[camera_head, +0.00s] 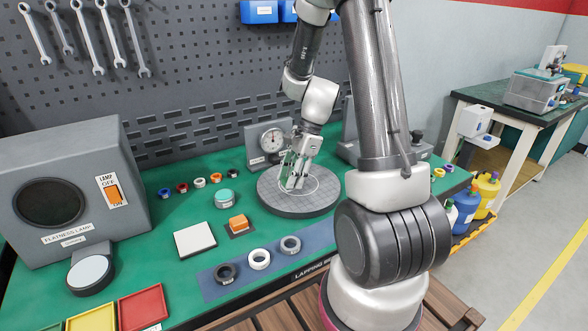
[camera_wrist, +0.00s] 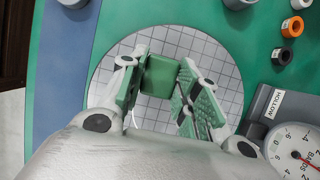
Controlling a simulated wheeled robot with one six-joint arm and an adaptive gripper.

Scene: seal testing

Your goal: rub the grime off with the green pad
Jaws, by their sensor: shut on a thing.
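My gripper (camera_head: 295,175) is over the round grey gridded plate (camera_head: 312,207) on the green bench. The wrist view shows my gripper's two fingers (camera_wrist: 166,95) shut on the green pad (camera_wrist: 160,74), which sits between their tips. The gridded plate (camera_wrist: 216,62) fills the area behind the pad. A thin pale ring is marked on the plate around my gripper in the head view. I cannot tell whether the pad touches the plate. I make out no clear grime; the fingers and pad hide part of the plate.
A dial gauge (camera_head: 271,138) stands close behind the plate. In front are a blue strip (camera_head: 244,277) with several rings, an orange block (camera_head: 238,223), a white square (camera_head: 195,240) and a green-topped round piece (camera_head: 226,197). A flatness lamp (camera_head: 70,190) stands at left.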

